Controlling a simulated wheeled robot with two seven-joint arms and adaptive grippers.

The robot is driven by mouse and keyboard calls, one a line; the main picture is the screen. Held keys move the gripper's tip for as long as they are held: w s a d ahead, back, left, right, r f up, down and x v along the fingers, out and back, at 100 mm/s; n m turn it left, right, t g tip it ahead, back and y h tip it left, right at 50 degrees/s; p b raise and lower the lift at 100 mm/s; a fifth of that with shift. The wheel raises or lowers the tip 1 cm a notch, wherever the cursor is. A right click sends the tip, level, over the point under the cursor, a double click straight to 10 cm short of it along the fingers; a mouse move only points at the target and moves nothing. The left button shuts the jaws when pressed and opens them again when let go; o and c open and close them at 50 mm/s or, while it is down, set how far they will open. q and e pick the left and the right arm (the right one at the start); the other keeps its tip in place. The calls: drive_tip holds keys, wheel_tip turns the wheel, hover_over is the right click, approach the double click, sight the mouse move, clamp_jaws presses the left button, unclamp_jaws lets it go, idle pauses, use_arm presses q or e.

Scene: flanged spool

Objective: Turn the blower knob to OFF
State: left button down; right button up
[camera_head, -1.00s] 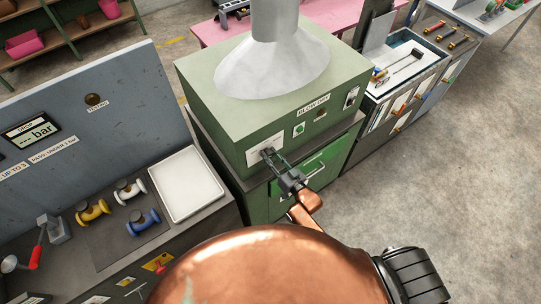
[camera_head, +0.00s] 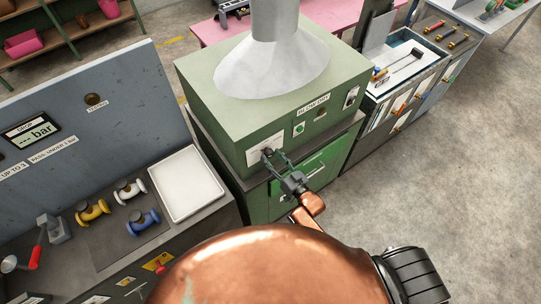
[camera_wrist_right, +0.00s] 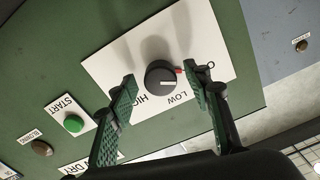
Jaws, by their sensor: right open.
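The blower knob (camera_wrist_right: 162,78) is round and dark, on a white label plate on the green blower box (camera_head: 232,112). Its white line points right in the right wrist view, and a red mark sits just right of the knob. The plate reads HIGH, LOW and a word starting with O, the rest hidden by a finger. My right gripper (camera_wrist_right: 160,80) is open, one finger on each side of the knob, with visible gaps. In the head view the right gripper (camera_head: 273,160) is at the box's front face. My left gripper is not in view.
A grey hood (camera_head: 272,62) stands on the box. At left are a white tray (camera_head: 186,184) and several coloured spools. Open floor lies at right.

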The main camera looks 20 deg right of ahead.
drive_tip(key=v, duration=1)
drive_tip(key=shift+s, duration=0.2)
drive_tip(key=s+d+f+g+h+b, duration=0.1)
drive_tip(key=s+d+f+g+b, duration=0.2)
drive_tip(key=f, duration=1)
drive_tip(key=s+d+f+g+h+b, duration=0.2)
drive_tip(key=s+d+f, duration=0.15)
drive_tip(key=f, duration=0.95)
drive_tip(key=s+d+f+g+h+b, duration=0.15)
drive_tip(key=s+f, duration=0.35)
drive_tip(key=f, duration=0.8)
drive_tip(key=s+d+f+g+h+b, duration=0.1)
drive_tip(key=s+f+g+b, duration=0.3)
drive_tip(key=s+f, duration=0.9)
drive_tip(key=s+d+f+g+h+b, duration=0.1)
drive_tip(key=s+d+f+g+b, duration=0.2)
drive_tip(key=s+f, duration=1)
drive_tip(key=s+d+g, duration=0.1)
drive_tip(key=s+g, duration=0.1)
drive_tip(key=s, duration=0.5)
drive_tip(key=shift+f+b, duration=0.15)
drive_tip(key=shift+b, duration=0.2)
